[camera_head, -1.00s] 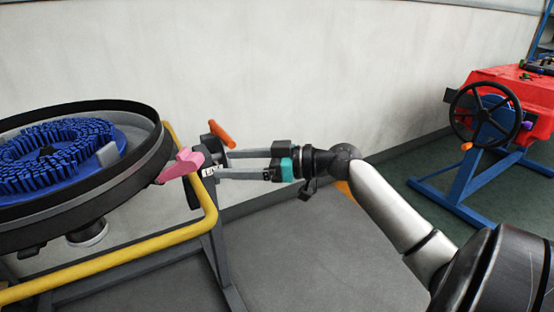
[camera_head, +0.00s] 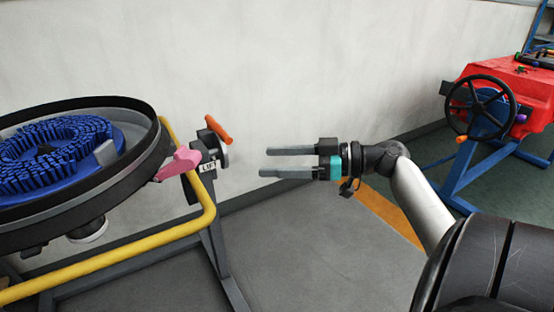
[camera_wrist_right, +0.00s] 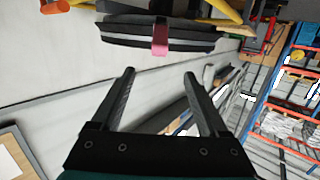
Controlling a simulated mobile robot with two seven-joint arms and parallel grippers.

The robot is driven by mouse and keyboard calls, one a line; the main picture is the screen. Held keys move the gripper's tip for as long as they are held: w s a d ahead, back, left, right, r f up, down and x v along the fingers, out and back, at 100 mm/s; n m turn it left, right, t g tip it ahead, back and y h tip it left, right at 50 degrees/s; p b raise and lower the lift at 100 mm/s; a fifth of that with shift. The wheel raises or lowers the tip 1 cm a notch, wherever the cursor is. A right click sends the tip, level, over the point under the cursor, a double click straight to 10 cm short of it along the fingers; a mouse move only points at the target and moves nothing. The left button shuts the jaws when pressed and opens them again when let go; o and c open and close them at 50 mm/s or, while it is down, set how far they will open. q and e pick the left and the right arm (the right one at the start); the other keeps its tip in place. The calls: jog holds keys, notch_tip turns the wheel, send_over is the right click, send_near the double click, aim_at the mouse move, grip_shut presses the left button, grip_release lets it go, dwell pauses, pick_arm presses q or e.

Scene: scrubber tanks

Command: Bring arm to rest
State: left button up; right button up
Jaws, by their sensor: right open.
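My right gripper (camera_head: 266,164) is open and empty in the head view. Its fingers point left, toward the orange-handled valve (camera_head: 218,130) on the frame, with a clear gap between. In the right wrist view the two dark fingers (camera_wrist_right: 158,75) are spread apart with nothing between them. My right arm comes in from the lower right. My left gripper is not in view.
A round tank (camera_head: 150,170) with a blue brush (camera_head: 55,142) and a pink latch (camera_head: 180,163) stands at left on a yellow-railed frame (camera_head: 130,255). A red machine (camera_head: 535,90) with a black handwheel (camera_head: 482,108) stands at right. Floor between them is open.

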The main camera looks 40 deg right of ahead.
jog(key=shift+f, duration=0.1)
